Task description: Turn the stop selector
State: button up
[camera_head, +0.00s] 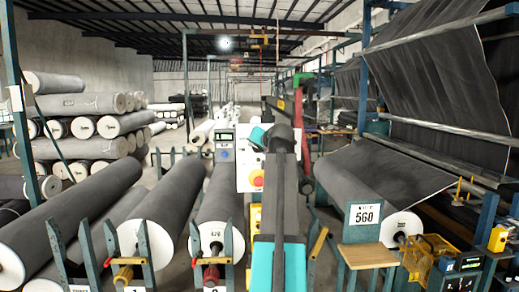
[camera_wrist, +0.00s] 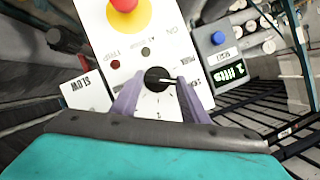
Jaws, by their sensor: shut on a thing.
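The stop selector is a round black knob (camera_wrist: 157,78) on a white control panel (camera_wrist: 180,116) in the wrist view. A pale pointer line on it runs toward the picture's right. My gripper (camera_wrist: 156,90) has its purple fingers on either side of the knob and is shut on it. Small printed marks surround the knob, partly hidden by the fingers. A red push button (camera_wrist: 123,5) on a yellow disc is at the top of the panel. In the head view the panel (camera_head: 244,181) shows beside my arm, which hides the knob.
A dark red lamp (camera_wrist: 115,64) and a grey one (camera_wrist: 145,51) sit near the knob. A box with a blue button (camera_wrist: 218,39) and green display stands to the right. Grey fabric rolls (camera_head: 217,205) on stands and a table (camera_head: 368,256) flank my arm.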

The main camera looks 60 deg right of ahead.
jog(key=shift+f, duration=0.15)
jog(key=o, duration=1.1)
jog(key=shift+c, duration=0.2)
jog(key=shift+s, duration=0.1)
jog(key=b+v, duration=0.3)
jog(key=v, duration=1)
jog(key=shift+s+a+r+b, duration=0.2)
jog(key=shift+s+a+b, duration=0.05)
jog(key=shift+s+b, duration=0.05)
jog(key=shift+w, duration=0.1)
